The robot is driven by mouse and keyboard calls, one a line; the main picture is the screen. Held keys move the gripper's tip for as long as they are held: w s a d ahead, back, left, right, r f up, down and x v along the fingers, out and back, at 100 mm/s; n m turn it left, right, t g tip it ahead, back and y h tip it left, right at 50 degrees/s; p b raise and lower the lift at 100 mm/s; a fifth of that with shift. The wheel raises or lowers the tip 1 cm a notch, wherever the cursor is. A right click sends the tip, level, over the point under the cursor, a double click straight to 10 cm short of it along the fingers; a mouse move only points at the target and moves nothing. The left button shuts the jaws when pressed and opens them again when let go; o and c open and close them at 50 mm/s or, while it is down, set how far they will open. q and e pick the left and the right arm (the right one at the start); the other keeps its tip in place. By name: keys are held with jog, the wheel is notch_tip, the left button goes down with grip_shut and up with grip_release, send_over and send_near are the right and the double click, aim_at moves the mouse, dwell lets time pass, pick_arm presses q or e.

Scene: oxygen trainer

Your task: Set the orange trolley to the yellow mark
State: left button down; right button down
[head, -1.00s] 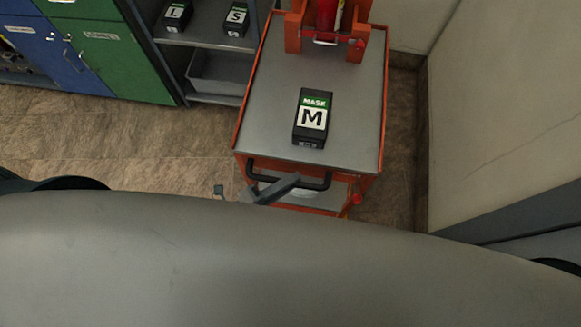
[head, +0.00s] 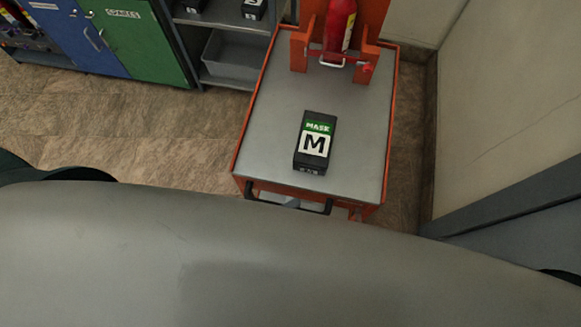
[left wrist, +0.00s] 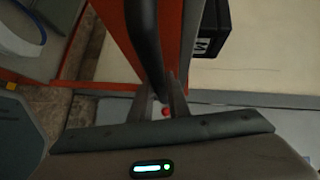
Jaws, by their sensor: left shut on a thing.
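The orange trolley (head: 265,130) stands in front of me in the head view, with a grey top and an orange rim. Its black handle (head: 329,205) is on the near side, partly hidden by my grey body. In the left wrist view the handle (left wrist: 145,35) runs down between the fingers of my left gripper (left wrist: 168,92), which is shut on it. In the head view that gripper is almost wholly hidden behind my body. My right gripper is not in view. No yellow mark shows in either view.
A black mask box marked M (head: 315,143) lies on the trolley top. A red cylinder (head: 339,25) stands in an orange holder at its far end. A pale wall (head: 500,110) is close on the right. Cabinets and a shelf (head: 215,20) stand behind left. Floor at left is clear.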

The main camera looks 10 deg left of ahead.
pick_arm(q)
jog(key=shift+s, duration=0.25)
jog(key=c, duration=1.7)
grip_release()
jog(key=shift+a, duration=0.1)
jog(key=shift+b+v, duration=2.55)
jog(key=shift+v, duration=6.1)
